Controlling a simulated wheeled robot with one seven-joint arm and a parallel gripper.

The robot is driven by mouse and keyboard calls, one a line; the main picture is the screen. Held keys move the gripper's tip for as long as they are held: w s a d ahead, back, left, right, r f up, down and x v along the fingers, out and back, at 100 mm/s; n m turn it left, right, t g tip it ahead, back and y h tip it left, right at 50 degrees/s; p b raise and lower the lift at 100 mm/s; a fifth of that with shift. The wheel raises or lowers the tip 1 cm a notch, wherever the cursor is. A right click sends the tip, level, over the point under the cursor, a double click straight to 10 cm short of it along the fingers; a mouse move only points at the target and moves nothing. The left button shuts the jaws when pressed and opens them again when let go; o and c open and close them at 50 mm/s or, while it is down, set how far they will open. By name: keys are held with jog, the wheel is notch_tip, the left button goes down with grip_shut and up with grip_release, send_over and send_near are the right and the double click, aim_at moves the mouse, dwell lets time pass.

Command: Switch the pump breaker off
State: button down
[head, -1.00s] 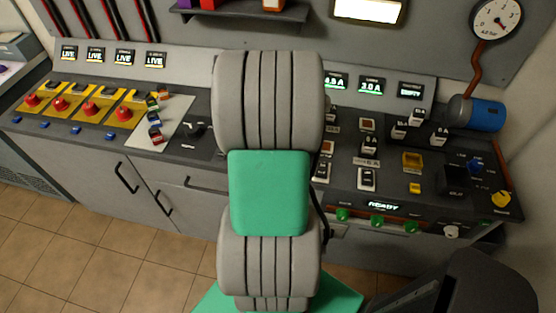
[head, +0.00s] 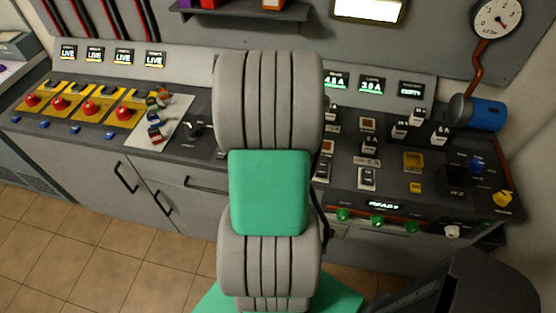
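The right part of the console carries several white-and-dark switches, among them one at the front (head: 367,178), one higher up (head: 400,130) and one at the right (head: 440,134). Their labels are too small to read, so I cannot tell which is the pump breaker or how it is set. My own grey and green arm covers the middle of the console and hides part of the switch area.
Red knobs on yellow plates (head: 91,106) line the left console under LIVE displays (head: 95,54). A blue cylinder (head: 483,114) and a gauge (head: 497,19) are at the right. Ampere displays (head: 371,85) stand behind the switches. Tiled floor (head: 80,240) is open at the lower left.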

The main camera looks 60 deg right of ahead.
jog(key=shift+f+b, duration=0.35)
jog(key=shift+f, duration=0.2)
notch_tip(320, 180, up, 7)
jog(key=p, duration=0.5)
jog(key=shift+r, duration=0.1)
dwell(0.5)
